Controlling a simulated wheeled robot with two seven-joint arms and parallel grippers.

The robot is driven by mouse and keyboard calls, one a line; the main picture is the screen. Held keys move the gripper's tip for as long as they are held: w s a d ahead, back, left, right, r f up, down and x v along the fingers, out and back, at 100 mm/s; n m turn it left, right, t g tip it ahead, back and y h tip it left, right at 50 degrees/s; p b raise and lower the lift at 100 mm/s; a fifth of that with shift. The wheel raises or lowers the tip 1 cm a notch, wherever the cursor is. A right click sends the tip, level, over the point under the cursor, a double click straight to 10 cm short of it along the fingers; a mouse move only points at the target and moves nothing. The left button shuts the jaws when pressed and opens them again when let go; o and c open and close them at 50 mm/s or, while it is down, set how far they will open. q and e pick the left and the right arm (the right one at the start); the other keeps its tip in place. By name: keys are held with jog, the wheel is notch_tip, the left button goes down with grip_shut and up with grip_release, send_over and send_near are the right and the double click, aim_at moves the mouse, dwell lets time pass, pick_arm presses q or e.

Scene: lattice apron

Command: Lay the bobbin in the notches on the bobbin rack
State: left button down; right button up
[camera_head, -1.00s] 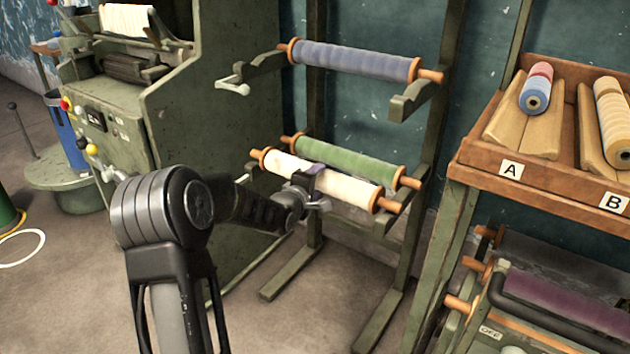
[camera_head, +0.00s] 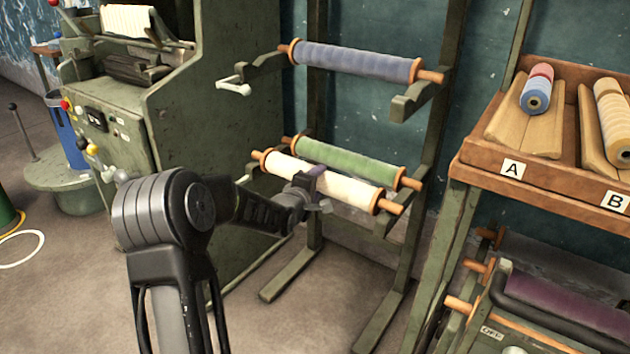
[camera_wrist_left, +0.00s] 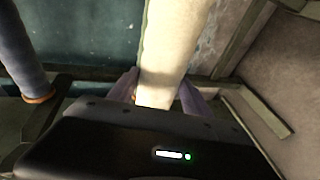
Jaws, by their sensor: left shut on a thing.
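The cream bobbin (camera_head: 345,190) with orange ends lies roughly level at the lower arms of the green bobbin rack (camera_head: 408,240), in front of the green bobbin (camera_head: 350,162). My left gripper (camera_head: 314,184) is shut around its middle from the front. The wrist view shows the cream roll (camera_wrist_left: 172,50) between my purple fingers (camera_wrist_left: 158,92). The bobbin's right end is close to the lower right rack arm; I cannot tell whether its ends rest in the notches. A blue bobbin (camera_head: 350,61) lies across the upper rack arms. My right gripper is out of view.
A green machine (camera_head: 215,110) stands close to the rack's left. At right, a wooden shelf (camera_head: 545,190) labelled A and B holds rolls, with more rollers below. The floor in front of the rack (camera_head: 270,335) is clear.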

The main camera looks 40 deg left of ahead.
pick_arm(q)
jog(key=shift+f, duration=0.65)
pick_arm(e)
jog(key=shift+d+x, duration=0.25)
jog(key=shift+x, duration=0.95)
pick_arm(q)
jog(key=c, duration=0.6)
grip_release()
jog(key=shift+o, duration=1.1)
jog(key=shift+f, duration=0.2)
jog(key=shift+s+r, duration=0.1)
jog(key=shift+r, duration=0.1)
jog(key=r+p+v, duration=0.1)
jog(key=p+v, duration=0.1)
jog(key=v, duration=0.6)
jog(key=shift+p, duration=0.4)
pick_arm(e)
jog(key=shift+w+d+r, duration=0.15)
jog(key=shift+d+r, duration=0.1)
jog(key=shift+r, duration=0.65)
pick_arm(q)
jog(key=shift+w+r, duration=0.1)
jog(key=shift+w, duration=0.1)
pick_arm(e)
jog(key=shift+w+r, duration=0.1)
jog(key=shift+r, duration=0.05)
